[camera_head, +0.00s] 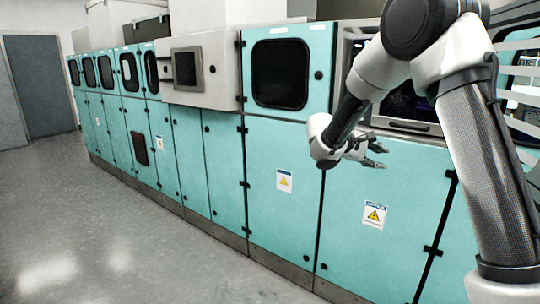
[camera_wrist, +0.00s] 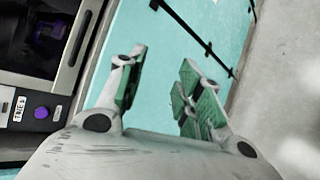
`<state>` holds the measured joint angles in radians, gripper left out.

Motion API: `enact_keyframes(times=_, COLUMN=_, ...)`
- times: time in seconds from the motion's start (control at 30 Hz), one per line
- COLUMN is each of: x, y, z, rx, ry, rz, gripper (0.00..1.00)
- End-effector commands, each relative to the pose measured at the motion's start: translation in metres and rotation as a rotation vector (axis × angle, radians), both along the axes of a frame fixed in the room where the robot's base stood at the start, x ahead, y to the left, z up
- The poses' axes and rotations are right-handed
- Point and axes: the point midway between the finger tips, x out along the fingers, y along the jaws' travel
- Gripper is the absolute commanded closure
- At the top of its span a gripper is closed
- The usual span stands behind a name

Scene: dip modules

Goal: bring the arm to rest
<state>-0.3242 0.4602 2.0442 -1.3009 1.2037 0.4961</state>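My arm (camera_head: 478,140) is bent over on the right of the head view. Its upper part folds down toward the teal cabinets. My gripper (camera_head: 379,156) is in front of the cabinet front, pointing right. In the wrist view my gripper (camera_wrist: 160,88) shows two fingers with green pads, spread apart. Nothing is between the fingers, and they touch nothing that I can see.
A row of teal cabinets (camera_head: 222,165) runs from the far left to the right. Grey floor (camera_head: 100,230) is clear at left. A grey door (camera_head: 40,85) stands at the back.

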Motion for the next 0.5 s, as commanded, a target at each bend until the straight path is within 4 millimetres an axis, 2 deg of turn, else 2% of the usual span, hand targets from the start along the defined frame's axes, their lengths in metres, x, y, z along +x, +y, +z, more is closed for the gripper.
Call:
enact_keyframes(times=0.17, x=-0.064, y=-0.02, z=-0.011, rx=0.157, ry=0.117, rz=-0.109, gripper=0.65)
enact_keyframes(times=0.27, x=-0.111, y=-0.03, z=-0.011, rx=0.284, ry=0.164, rz=-0.178, gripper=0.65)
enact_keyframes(times=0.4, x=-0.185, y=-0.036, z=-0.007, rx=0.512, ry=0.182, rz=-0.278, gripper=0.65)
enact_keyframes(times=0.5, x=-0.239, y=-0.032, z=-0.003, rx=0.703, ry=0.151, rz=-0.34, gripper=0.65)
